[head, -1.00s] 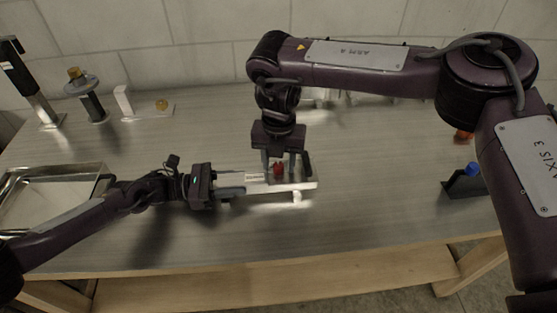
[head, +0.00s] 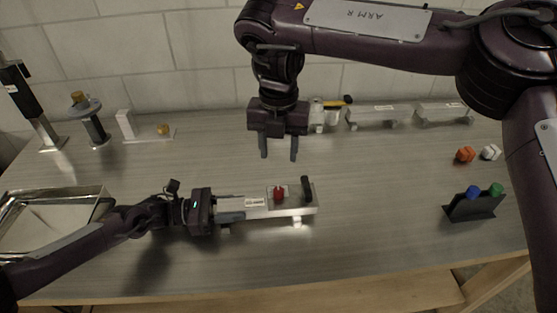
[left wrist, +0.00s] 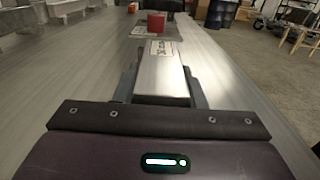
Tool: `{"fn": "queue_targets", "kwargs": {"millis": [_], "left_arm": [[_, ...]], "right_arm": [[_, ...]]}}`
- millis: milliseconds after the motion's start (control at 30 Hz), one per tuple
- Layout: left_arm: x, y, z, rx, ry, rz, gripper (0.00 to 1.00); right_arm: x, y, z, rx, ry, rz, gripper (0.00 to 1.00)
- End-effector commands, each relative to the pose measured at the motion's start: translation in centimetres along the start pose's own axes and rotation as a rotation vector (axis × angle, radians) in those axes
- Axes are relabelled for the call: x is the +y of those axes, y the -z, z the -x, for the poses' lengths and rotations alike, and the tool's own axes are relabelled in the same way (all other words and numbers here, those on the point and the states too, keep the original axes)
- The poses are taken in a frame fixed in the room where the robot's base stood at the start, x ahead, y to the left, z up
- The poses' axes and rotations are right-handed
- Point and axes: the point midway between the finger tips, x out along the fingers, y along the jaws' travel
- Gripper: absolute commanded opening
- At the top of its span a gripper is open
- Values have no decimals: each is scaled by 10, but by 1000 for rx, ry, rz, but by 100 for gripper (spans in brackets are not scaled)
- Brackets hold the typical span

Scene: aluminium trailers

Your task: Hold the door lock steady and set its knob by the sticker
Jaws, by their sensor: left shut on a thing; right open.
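The door lock (head: 262,213) is a long silver bar with a red knob (head: 279,193) on a grey plate and a black lever (head: 306,190) near its right end. A small white sticker (head: 255,202) with dark print lies left of the knob. My left gripper (head: 228,211) is shut on the lock's left end. In the left wrist view the lock (left wrist: 163,75) runs ahead between the fingers, with its sticker (left wrist: 164,48) and red knob (left wrist: 156,24). My right gripper (head: 279,150) is open and empty, above and behind the knob, clear of it.
A metal tray (head: 95,196) is at the left. A black holder (head: 474,208) with blue and green knobs stands at the right, near loose orange (head: 465,154) and white (head: 491,152) knobs. Other silver bars (head: 375,118) lie along the back. The table between is clear.

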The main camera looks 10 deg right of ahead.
Motion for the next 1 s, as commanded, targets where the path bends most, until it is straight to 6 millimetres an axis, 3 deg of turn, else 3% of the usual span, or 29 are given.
{"fn": "queue_targets", "kwargs": {"millis": [400,433,600,867,1000], "left_arm": [[0,0,0,0,1,1,7],[0,0,0,0,1,1,40],[0,0,0,0,1,1,62],[0,0,1,0,0,0,62],[1,0,13,2,-2,0,62]], "right_arm": [[0,0,2,1,0,0,45],[0,0,2,1,0,0,45],[0,0,2,1,0,0,45],[0,0,2,1,0,0,45],[0,0,2,1,0,0,45]]}}
